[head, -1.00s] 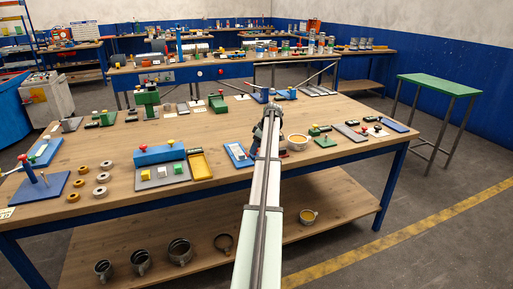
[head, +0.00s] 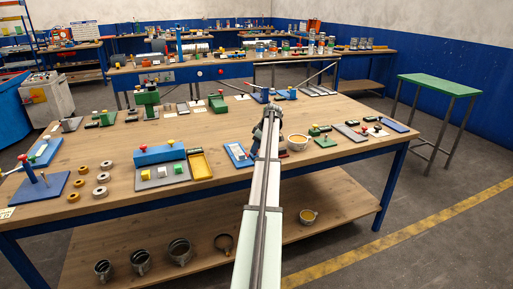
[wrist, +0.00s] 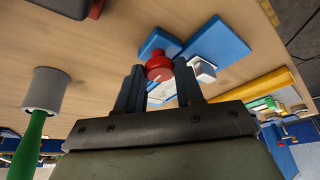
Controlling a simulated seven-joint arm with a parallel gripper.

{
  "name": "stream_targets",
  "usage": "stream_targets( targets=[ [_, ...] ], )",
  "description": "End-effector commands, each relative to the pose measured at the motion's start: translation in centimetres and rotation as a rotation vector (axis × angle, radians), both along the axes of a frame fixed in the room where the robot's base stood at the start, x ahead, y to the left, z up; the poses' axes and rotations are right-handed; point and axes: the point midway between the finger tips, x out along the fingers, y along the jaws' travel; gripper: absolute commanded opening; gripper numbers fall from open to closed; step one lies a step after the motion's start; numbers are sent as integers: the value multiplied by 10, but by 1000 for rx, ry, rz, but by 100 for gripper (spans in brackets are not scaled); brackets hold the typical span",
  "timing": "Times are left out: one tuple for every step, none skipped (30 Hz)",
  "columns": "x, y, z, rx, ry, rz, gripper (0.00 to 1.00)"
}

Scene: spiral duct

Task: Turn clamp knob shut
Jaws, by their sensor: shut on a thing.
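The red clamp knob (wrist: 159,69) shows in the wrist view with a pale mark on its face. My gripper (wrist: 159,82) has a dark finger on each side of it and is shut on it. Blue blocks (wrist: 216,45) and a white part (wrist: 203,70) of the fixture lie just behind the knob on the wooden bench. In the head view my gripper end (head: 271,118) is over the middle of the bench, and my own arm hides the knob there.
A grey cylinder with a green handle (wrist: 42,92) stands left in the wrist view. Bare wood (head: 115,210) is at the front.

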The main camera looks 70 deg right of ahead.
Motion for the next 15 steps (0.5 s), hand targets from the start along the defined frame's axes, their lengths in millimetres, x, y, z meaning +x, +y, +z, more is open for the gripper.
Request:
stream_targets(
  targets=[
    [0, 0, 0, 0, 0, -2, 6],
    [0, 0, 0, -1, 0, -4, 6],
    [0, 0, 0, 0, 0, -8, 6],
    [0, 0, 0, 0, 0, -13, 6],
    [0, 0, 0, 0, 0, -18, 6],
    [0, 1, 0, -1, 0, -27, 6],
    [0, 1, 0, 0, 0, -37, 6],
    [0, 1, 0, 1, 0, -48, 6],
    [0, 2, 0, 0, 0, -65, 6],
    [0, 2, 0, -1, 0, -82, 6],
    [0, 2, 0, -2, -1, -98, 6],
    [0, 3, 0, -1, 0, -124, 6],
    [0, 3, 0, -1, 0, -144, 6],
    [0, 3, 0, -1, 0, -167, 6],
    [0, 3, 0, -2, 0, -199, 6]
  ],
)
